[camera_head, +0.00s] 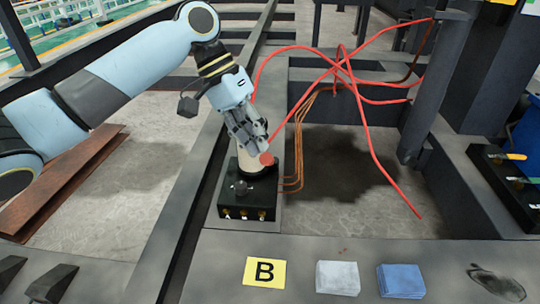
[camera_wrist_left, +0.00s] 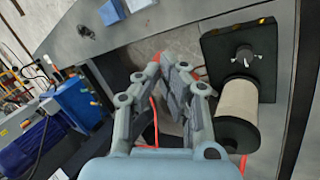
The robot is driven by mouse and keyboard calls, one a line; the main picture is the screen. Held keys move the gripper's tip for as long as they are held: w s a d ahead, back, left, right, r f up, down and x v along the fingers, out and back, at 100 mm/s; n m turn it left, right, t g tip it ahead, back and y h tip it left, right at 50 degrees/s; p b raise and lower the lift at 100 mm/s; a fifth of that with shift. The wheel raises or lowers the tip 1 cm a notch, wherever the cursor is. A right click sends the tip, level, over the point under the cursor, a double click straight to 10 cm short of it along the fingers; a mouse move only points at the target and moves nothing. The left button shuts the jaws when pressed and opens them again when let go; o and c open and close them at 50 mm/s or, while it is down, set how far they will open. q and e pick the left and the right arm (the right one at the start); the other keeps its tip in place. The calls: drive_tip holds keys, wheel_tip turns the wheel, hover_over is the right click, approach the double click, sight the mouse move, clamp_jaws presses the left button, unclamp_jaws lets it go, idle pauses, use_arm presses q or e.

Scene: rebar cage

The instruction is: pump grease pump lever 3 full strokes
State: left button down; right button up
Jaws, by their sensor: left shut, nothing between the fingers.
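The grease pump (camera_head: 233,205) is a black box with a knob and brass fittings on its front, standing on the dark beam. Its beige cylinder (camera_head: 246,162) rises behind, partly hidden by my left gripper (camera_head: 259,148). A red ball (camera_head: 267,159), apparently the lever's end, shows right at my fingertips; I cannot tell whether they touch it. The lever's shaft is not clearly visible. In the left wrist view my gripper (camera_wrist_left: 168,66) is shut with nothing held, beside the pump's cylinder (camera_wrist_left: 238,103), with red just beyond the fingertips. My right gripper is not in view.
Red hoses (camera_head: 345,70) arch across behind and right of the pump, and thin copper lines (camera_head: 298,150) run beside it. A yellow B label (camera_head: 264,272), a white block (camera_head: 338,277) and a blue block (camera_head: 401,281) lie on the front ledge. A dark post (camera_head: 428,90) stands right.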

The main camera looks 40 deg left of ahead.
use_arm(q)
drive_tip(key=shift+s+d+f+p, duration=0.3)
drive_tip(key=shift+s+f, duration=0.1)
drive_tip(key=shift+f, duration=0.1)
drive_tip(key=shift+s+d+f+p, duration=0.2)
drive_tip(key=shift+s+f+p, duration=0.15)
drive_tip(key=shift+f, duration=0.2)
drive_tip(key=shift+s+f, duration=0.1)
drive_tip(key=shift+s, duration=0.05)
drive_tip(key=shift+s+d+f, duration=0.2)
drive_tip(key=shift+s+f, duration=0.1)
drive_tip(key=shift+f, duration=0.15)
